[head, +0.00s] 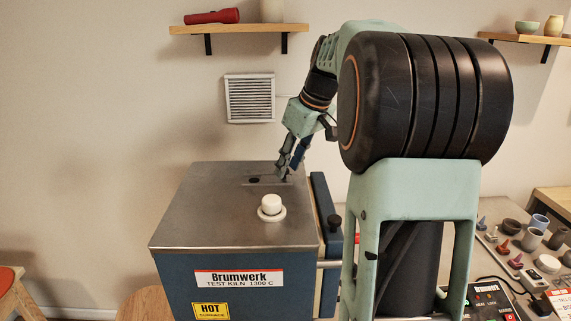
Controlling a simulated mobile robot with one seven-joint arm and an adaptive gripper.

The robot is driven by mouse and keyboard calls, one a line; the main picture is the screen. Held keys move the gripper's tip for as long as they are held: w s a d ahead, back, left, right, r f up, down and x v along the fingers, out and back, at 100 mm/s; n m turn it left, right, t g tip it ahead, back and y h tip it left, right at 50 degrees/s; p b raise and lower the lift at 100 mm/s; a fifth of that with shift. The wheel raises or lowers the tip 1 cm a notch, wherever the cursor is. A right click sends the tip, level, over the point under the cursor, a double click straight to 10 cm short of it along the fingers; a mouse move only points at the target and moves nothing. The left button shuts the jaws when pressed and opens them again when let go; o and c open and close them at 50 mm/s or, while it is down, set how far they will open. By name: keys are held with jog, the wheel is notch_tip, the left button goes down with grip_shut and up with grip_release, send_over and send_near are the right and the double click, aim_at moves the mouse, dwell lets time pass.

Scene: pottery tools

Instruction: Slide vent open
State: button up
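The blue kiln (240,262) has a grey metal top. A small vent slide (267,182) lies on the far part of that top, with a dark hole (254,180) showing at its left end. My gripper (285,171) points down at the right end of the slide, with its fingertips close to the plate. Whether it touches the slide, and how wide its fingers are apart, is too small to tell.
A white plug (271,206) stands on the kiln top in front of the slide. A louvred grille (250,98) is on the wall behind. A shelf (238,29) holds a red flashlight (212,17). Several small pots and cones are on the table at right.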

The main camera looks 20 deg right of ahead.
jog(key=shift+o, duration=0.4)
jog(key=shift+a, duration=0.1)
jog(key=v, duration=1.2)
